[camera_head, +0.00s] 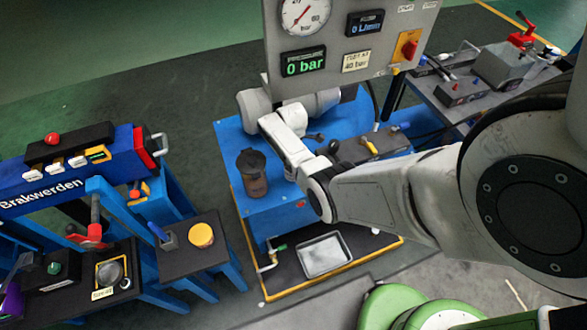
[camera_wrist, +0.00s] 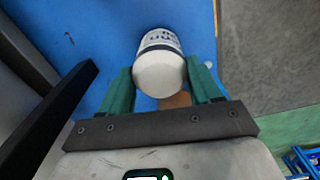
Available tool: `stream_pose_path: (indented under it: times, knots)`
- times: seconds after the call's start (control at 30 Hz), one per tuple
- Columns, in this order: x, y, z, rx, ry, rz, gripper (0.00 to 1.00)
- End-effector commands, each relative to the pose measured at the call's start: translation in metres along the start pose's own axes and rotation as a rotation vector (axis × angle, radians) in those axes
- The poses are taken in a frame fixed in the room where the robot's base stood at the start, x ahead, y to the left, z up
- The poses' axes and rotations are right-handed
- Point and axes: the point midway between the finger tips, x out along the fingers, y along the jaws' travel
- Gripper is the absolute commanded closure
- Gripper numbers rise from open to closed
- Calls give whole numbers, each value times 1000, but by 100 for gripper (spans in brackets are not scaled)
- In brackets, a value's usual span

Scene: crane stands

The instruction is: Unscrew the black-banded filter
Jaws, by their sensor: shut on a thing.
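In the head view my arm reaches to the blue pump stand (camera_head: 275,210), and my fingers and the held filter cannot be made out there. A brown canister with a black top (camera_head: 252,174) stands on that stand, left of my arm.
A gauge panel (camera_head: 345,45) rises behind the stand. A metal drip tray (camera_head: 324,255) lies in front of it. A blue "Brakwerden" bench (camera_head: 70,185) is at left, and a grey tool table (camera_head: 470,85) at back right. Dark floor between the benches is clear.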

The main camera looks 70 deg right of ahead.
Motion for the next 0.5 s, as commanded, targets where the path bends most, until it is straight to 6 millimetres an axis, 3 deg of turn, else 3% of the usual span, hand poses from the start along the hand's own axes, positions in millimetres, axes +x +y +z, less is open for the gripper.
stream_pose_path:
  times: [0.2, 0.5]
  knots:
    - [0, 0, 0, -240, -2, 1, 100]
    - [0, 0, 0, -279, -1, 1, 100]
